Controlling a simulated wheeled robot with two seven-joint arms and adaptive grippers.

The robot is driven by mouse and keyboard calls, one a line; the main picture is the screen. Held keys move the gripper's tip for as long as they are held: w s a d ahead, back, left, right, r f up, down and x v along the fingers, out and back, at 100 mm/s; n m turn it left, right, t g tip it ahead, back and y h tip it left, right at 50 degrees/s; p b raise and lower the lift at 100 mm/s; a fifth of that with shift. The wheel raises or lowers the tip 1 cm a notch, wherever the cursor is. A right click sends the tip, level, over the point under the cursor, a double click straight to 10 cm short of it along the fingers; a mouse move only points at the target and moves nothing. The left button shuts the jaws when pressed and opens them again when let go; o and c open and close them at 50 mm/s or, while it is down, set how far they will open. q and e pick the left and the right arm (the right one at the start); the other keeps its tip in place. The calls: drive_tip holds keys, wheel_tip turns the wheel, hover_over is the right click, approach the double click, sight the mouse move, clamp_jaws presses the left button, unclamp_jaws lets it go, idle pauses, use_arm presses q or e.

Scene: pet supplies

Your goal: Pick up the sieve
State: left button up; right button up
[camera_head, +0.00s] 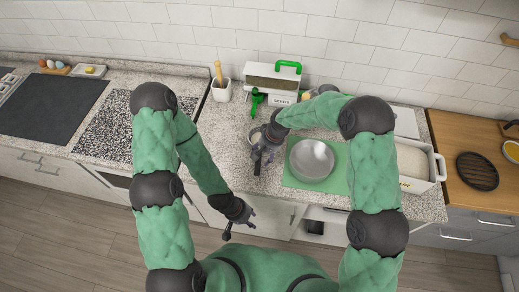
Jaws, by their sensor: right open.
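A small round object with a pale rim (253,134), possibly the sieve, sits on the speckled counter and is partly hidden by my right gripper. My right gripper (259,163) is open over the counter, just in front of and beside this object. I cannot tell whether they touch. My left gripper (239,231) hangs in front of the counter's front edge. Its fingers look apart and empty.
A metal bowl (312,160) stands on a green mat (340,178) right of my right gripper. A green scoop (257,100), a green-handled container (271,82) and a white utensil pot (221,92) stand behind. A white bin (437,168) stands at the right.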

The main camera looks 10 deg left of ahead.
sight(260, 159)
drive_tip(key=shift+x, duration=2.25)
drive_tip(key=shift+s+a, duration=0.1)
clamp_jaws()
